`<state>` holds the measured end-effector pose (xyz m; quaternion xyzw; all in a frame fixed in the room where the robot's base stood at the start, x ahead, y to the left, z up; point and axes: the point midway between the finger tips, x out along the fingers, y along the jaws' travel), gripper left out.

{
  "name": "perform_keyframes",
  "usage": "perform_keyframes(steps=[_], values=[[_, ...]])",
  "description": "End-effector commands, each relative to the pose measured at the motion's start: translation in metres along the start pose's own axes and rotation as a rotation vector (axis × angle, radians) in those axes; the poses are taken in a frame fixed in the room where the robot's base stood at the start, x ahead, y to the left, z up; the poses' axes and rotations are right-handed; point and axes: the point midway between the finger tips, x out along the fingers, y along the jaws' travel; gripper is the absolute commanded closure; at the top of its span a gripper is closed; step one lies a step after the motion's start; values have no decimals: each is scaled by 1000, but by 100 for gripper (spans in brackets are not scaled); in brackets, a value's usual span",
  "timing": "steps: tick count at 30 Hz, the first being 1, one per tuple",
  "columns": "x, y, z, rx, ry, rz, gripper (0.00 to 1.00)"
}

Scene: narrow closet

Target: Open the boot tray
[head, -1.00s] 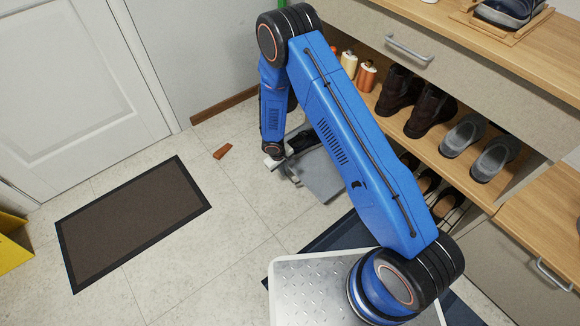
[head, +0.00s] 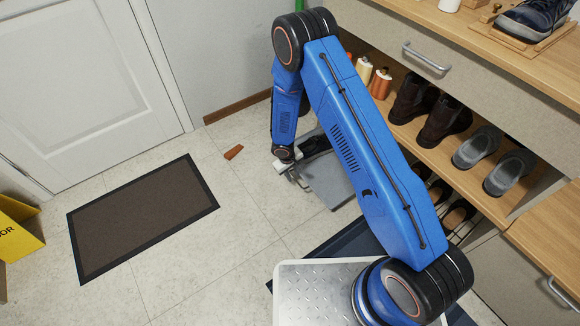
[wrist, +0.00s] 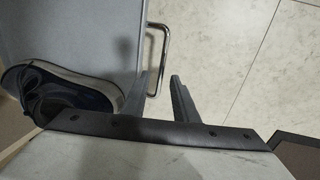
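The boot tray (head: 326,184) is a flat grey pull-out under the shoe shelf, and it stands out over the floor with dark footwear at its back. In the wrist view the grey tray (wrist: 95,30) fills the upper left, with a dark blue, white-soled shoe (wrist: 60,88) on it. Its metal bar handle (wrist: 164,50) sticks out from the tray's edge. My gripper (wrist: 162,98) has its two dark fingers apart, with the lower end of the handle between or just beside them. Contact cannot be told. In the head view my gripper (head: 284,166) is at the tray's front, partly hidden by my arm.
A reddish-brown block (head: 234,152) lies on the floor left of the tray. A brown doormat (head: 145,218) lies before the white door. A yellow sign (head: 18,235) stands at far left. Shoes (head: 440,118) line the shelf at right.

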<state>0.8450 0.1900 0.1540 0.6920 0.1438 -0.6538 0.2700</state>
Motion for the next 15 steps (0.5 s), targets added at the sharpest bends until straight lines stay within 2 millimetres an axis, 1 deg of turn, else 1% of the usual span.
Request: perform_keyframes(steps=[5,15], values=[[-24,0,-1,1,3,0,74],[-84,0,-1,2,3,0,74]])
